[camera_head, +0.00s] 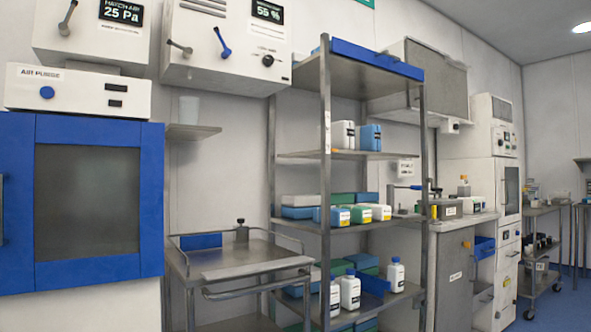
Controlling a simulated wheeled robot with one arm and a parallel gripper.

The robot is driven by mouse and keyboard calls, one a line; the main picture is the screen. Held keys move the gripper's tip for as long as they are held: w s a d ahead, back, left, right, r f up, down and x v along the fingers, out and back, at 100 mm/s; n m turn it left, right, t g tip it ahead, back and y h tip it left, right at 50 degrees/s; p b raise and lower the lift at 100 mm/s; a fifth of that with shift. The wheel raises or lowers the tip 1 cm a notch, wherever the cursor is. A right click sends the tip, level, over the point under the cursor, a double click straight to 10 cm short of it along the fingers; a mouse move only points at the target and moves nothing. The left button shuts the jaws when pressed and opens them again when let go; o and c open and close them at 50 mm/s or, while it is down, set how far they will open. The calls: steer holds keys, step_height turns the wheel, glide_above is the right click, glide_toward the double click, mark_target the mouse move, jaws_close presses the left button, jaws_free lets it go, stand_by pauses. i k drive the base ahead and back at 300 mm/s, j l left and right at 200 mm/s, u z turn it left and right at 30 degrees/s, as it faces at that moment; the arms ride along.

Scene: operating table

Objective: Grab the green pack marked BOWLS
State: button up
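A green pack (357,214) with a pale label stands on the middle shelf of the metal rack (325,160), between a blue pack (333,216) and a white pack (378,211). Its label is too small to read. Another green box (342,199) lies behind them, partly hidden. More green boxes (362,261) are on the lower shelf. I cannot tell which one is marked BOWLS. My gripper is not in view.
White bottles (350,290) stand on the lower shelf, next to a blue bin (374,281). A steel cart (245,262) stands left of the rack. A blue-framed cabinet (85,200) is at far left. A counter (465,221) stands right. Open floor shows at far right.

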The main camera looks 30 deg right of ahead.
mark_target(360, 215)
steer(key=i+l+z, duration=0.1)
steer(key=l+z, duration=0.15)
steer(key=l, duration=0.2)
steer(key=i+l+z, duration=0.25)
steer(key=l, duration=0.15)
steer(key=i+l+z, duration=0.1)
steer(key=l+z, duration=0.15)
steer(key=l, duration=0.2)
steer(key=i+l+z, duration=0.25)
steer(key=k+l, duration=0.05)
steer(key=l, duration=0.05)
